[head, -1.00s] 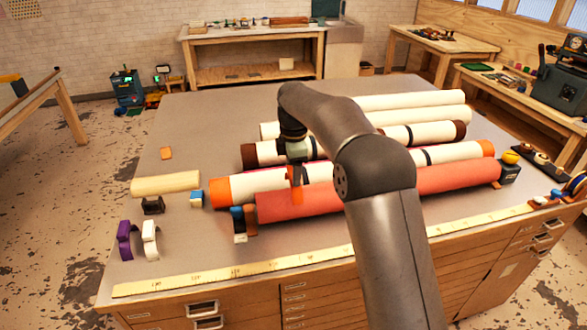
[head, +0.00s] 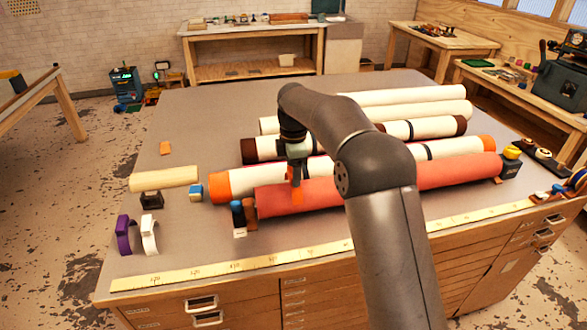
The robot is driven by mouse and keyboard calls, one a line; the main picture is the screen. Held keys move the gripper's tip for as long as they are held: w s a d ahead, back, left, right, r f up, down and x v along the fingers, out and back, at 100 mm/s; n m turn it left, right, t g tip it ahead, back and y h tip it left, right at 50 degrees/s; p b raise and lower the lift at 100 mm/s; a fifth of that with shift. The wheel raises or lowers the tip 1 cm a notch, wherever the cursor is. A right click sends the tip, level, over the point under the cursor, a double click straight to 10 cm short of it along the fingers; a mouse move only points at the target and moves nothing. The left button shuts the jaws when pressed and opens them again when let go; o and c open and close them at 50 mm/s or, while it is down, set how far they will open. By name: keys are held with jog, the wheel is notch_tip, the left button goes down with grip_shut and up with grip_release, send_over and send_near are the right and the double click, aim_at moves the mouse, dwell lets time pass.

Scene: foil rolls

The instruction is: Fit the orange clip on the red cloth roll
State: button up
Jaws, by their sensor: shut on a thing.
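The red cloth roll (head: 450,170) lies across the front of the table, its middle hidden behind my arm. My gripper (head: 296,184) points down over the left part of this roll and is shut on the orange clip (head: 297,196). The clip shows as a small orange patch against the roll's upper side. It appears to touch the roll, but I cannot tell whether its arms are around it. My gripper hides part of the clip.
A white roll with orange ends (head: 220,188) lies just behind, with several more rolls beyond. Purple (head: 123,235) and white (head: 149,234) clips stand at the left front. Blocks (head: 238,214) sit at the red roll's left end. A yellow ruler (head: 260,261) runs along the front edge.

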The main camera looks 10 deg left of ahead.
jog(key=shift+f, duration=0.15)
dwell(0.3)
jog(key=shift+f+b, duration=0.3)
jog(key=shift+f, duration=0.25)
jog(key=shift+f, duration=0.6)
dwell(0.6)
jog(key=o, duration=1.3)
jog(key=shift+r+p, duration=2.1)
jog(key=shift+r, duration=0.65)
jog(key=shift+r+p, duration=0.35)
jog(key=shift+r, duration=1.9)
